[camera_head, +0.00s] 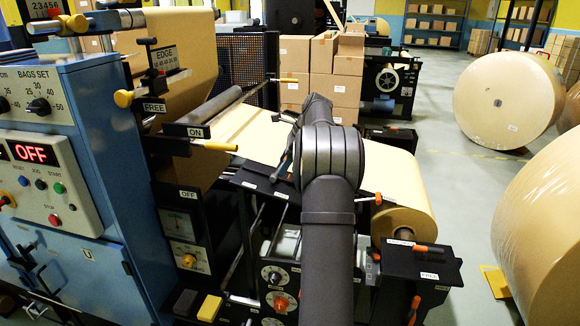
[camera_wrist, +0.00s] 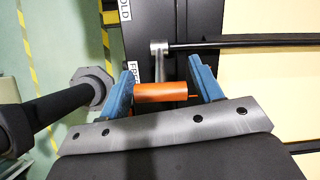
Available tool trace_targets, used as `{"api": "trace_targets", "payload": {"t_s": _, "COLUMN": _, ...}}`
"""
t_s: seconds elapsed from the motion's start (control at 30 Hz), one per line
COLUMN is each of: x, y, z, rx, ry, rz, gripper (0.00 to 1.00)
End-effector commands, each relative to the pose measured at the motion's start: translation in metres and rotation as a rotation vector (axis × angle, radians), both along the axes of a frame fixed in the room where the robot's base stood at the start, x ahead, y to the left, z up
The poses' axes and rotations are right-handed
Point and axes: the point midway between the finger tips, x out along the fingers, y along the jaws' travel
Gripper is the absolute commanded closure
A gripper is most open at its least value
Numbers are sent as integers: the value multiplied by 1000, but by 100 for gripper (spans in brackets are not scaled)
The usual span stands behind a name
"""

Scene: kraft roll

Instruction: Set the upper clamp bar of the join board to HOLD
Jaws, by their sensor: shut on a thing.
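In the wrist view, my gripper (camera_wrist: 164,80) has its two blue fingers on either side of an orange handle (camera_wrist: 160,92) and is shut on it. A grey lever (camera_wrist: 158,58) runs from the handle to a dark clamp bar (camera_wrist: 240,43), which lies across the black board and the tan paper. A FREE label (camera_wrist: 132,70), partly covered by a finger, is beside the lever. The HOLD label (camera_wrist: 125,10) is farther up, at the picture's top edge, partly cut off. In the head view, my dark arm hides the gripper and the handle.
In the wrist view, a black rod with a grey collar (camera_wrist: 90,88) stands close to the left of my gripper. In the head view, a paper roll (camera_head: 400,195) sits right of my arm, and the blue machine cabinet (camera_head: 90,130) stands at left. The floor (camera_head: 455,190) at right is partly clear.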

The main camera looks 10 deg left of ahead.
Motion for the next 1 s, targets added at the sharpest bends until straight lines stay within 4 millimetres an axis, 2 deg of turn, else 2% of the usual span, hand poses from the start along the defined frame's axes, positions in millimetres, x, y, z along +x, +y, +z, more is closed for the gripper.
{"api": "trace_targets", "payload": {"t_s": 0.13, "x": 2, "y": 11, "z": 8, "rx": -120, "ry": -9, "rz": -2, "gripper": 81}}
{"api": "trace_targets", "payload": {"t_s": 0.6, "x": 2, "y": 35, "z": 13, "rx": -106, "ry": -9, "rz": -2, "gripper": 81}}
{"api": "trace_targets", "payload": {"t_s": 1.0, "x": 2, "y": 41, "z": 12, "rx": -106, "ry": -7, "rz": -2, "gripper": 81}}
